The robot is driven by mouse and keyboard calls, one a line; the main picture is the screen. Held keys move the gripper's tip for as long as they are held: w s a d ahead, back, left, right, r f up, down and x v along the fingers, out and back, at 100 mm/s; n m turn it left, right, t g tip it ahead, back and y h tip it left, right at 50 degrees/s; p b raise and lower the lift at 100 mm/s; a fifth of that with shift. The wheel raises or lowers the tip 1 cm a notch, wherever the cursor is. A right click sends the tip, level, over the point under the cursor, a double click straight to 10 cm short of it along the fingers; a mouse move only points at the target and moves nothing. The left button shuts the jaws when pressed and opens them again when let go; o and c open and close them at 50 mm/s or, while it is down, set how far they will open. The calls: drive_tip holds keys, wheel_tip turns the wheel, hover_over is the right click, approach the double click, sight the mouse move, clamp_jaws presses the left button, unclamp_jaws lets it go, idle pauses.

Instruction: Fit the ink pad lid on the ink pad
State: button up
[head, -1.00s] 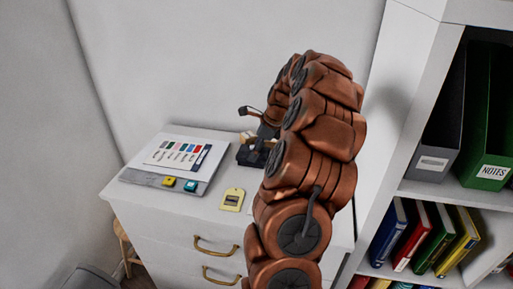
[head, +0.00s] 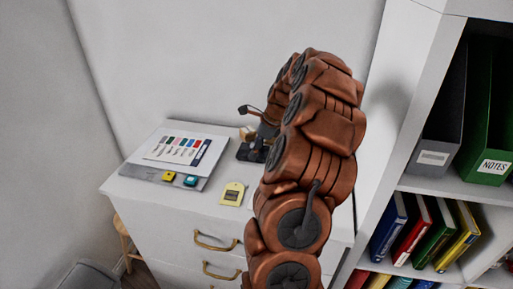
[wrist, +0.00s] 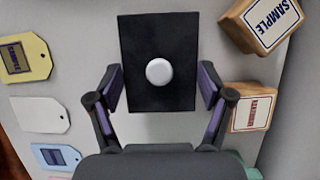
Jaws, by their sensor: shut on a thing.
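The ink pad lid (wrist: 137,80) is a flat black rectangle with a round white knob (wrist: 159,71) on top, in the upper middle of the wrist view. My gripper (wrist: 160,92) has one finger at each long side of it and is shut on it. In the head view the gripper (head: 257,142) is partly hidden behind my arm, with a dark block shape (head: 250,153) low at the cabinet top. I cannot make out the ink pad separately; whatever lies under the lid is hidden.
Two wooden stamps, one marked SAMPLE (wrist: 262,22) and another (wrist: 255,108), lie close on the right. Several tags lie left, including a yellow one (wrist: 25,58). A swatch board (head: 182,150) lies on the white cabinet (head: 150,205). A bookshelf (head: 455,205) stands right.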

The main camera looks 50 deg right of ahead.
drive_tip(key=shift+f, duration=0.3)
idle(0.8)
drive_tip(key=o, duration=0.9)
drive_tip(key=v, duration=1.2)
